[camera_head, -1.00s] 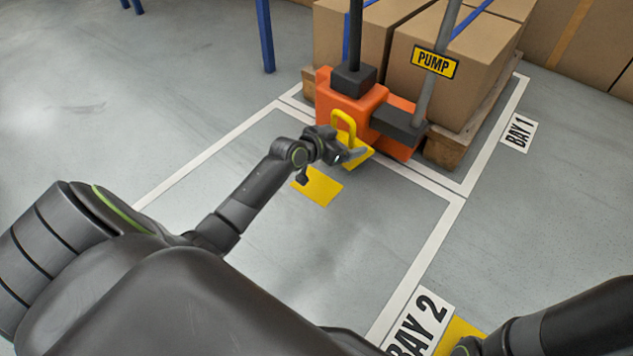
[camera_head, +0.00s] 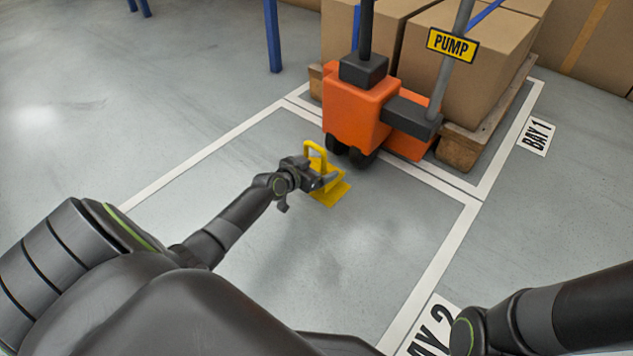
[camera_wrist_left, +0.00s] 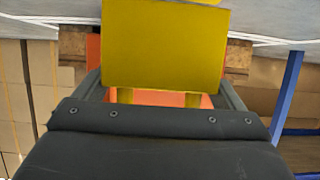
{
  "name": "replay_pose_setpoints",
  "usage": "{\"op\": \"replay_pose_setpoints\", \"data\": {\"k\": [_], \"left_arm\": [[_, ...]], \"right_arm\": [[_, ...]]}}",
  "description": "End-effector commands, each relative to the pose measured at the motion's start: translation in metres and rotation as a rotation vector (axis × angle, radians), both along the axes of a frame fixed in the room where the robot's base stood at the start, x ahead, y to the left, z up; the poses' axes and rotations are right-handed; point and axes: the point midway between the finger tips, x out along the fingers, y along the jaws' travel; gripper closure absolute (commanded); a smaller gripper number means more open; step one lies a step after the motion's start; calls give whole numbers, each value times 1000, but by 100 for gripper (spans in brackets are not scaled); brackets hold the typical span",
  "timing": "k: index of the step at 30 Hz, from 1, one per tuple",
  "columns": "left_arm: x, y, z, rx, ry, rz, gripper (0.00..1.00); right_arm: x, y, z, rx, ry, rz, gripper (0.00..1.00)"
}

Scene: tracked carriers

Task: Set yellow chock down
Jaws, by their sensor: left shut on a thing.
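The yellow chock (camera_head: 323,159) has a loop handle that stands up in the head view. My left gripper (camera_head: 320,182) is shut on it. In the left wrist view the chock (camera_wrist_left: 165,45) shows as a broad yellow face between the fingers.
An orange pump truck (camera_head: 352,112) with a PUMP sign (camera_head: 452,45) stands just behind the chock, its dark wheels close by. Boxes (camera_head: 480,65) sit on a pallet (camera_head: 462,148) in bay 1. The bay 2 floor (camera_head: 370,245) is clear in front.

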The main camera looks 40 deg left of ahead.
Motion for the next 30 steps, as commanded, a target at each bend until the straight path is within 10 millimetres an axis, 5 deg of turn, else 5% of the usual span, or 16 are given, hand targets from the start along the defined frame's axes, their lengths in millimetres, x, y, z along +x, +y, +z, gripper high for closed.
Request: {"op": "replay_pose_setpoints", "data": {"k": [12,25,26,30], "left_arm": [[1,0,-36,0,-5,0,47],[1,0,-39,1,-5,0,47],[0,0,-40,1,-1,0,7],[0,0,-40,1,-1,0,0]], "right_arm": [[-1,0,-33,2,-7,4,64],[-1,-1,-35,2,-7,4,64],[-1,-1,-34,2,-7,4,64],[-1,-1,-34,2,-7,4,64]]}}
